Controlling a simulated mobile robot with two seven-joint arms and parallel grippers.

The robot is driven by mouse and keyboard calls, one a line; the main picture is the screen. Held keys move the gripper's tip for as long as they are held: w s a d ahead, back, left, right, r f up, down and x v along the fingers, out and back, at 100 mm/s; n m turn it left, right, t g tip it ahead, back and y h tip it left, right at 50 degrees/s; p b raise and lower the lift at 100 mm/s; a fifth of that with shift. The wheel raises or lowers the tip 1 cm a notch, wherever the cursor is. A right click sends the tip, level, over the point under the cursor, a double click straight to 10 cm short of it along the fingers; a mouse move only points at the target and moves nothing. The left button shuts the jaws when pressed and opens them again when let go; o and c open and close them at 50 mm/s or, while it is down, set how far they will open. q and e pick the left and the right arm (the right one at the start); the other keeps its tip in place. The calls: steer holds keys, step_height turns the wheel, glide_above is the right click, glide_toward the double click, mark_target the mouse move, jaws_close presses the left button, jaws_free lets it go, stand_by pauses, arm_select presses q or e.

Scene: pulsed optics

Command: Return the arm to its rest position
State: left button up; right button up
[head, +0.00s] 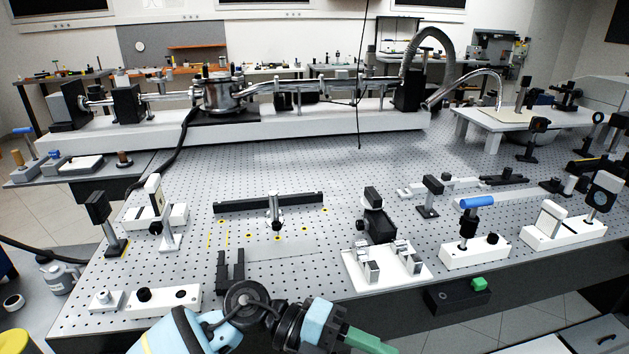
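My arm, with light blue and white links (172,336) and black joints, reaches in at the bottom, left of centre. My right gripper is not seen.
A white base with a black knob (188,298) lies left of the wrist. A white block with metal clamps (386,276) stands to its right, then a blue-handled post on a white base (474,250). A black bar (270,202) lies behind. The table's front edge runs close by.

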arm_select(q)
steer(key=a+f+n+t+y+p, duration=0.1)
steer(key=a+f+n+t+y, duration=0.1)
steer(key=a+f+n+t, duration=0.45)
steer(key=a+f+n+t+y, duration=0.1)
steer(key=a+n+t, duration=0.2)
steer(key=n+t, duration=0.75)
steer(key=a+f+n+t+y+p, duration=0.15)
steer(key=a+f+n+t, duration=0.3)
steer(key=n, duration=0.75)
steer(key=s+a+f+n+g+y, duration=0.3)
steer(key=s+a+f, duration=0.4)
steer(key=s, duration=0.3)
steer(key=s+a+f+n+g+y, duration=0.3)
steer(key=s+a+f+y, duration=0.2)
steer(key=s+f, duration=0.5)
steer(key=shift+s+a+g+p, duration=0.2)
steer(key=shift+a+g+p, duration=0.15)
steer(key=shift+a, duration=0.6)
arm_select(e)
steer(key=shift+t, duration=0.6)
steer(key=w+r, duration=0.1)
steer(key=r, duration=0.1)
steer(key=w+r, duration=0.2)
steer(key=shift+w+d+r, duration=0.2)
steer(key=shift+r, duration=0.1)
